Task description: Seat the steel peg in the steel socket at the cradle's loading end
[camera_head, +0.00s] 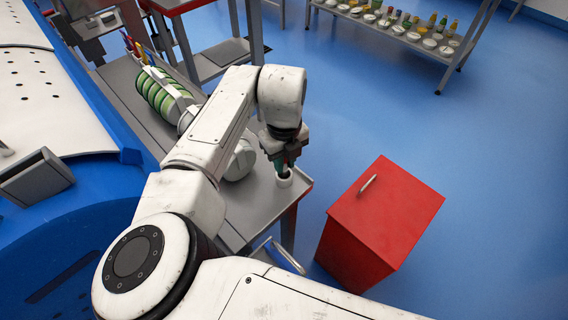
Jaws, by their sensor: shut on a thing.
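My gripper (283,164) points down over the near right corner of a long grey bench or cradle (248,208). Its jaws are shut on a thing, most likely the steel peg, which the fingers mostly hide. Directly below the fingertips stands a small pale round socket (284,181) with a dark opening. The lower end of the held thing seems to be at or in that opening; I cannot tell how deep.
Green-ringed round tubs (164,96) lie in a row farther along the grey bench. A red cabinet (384,226) with a pale handle-like bar on top stands right of the bench. A shelf of small items (410,38) is at the back. Blue floor between is clear.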

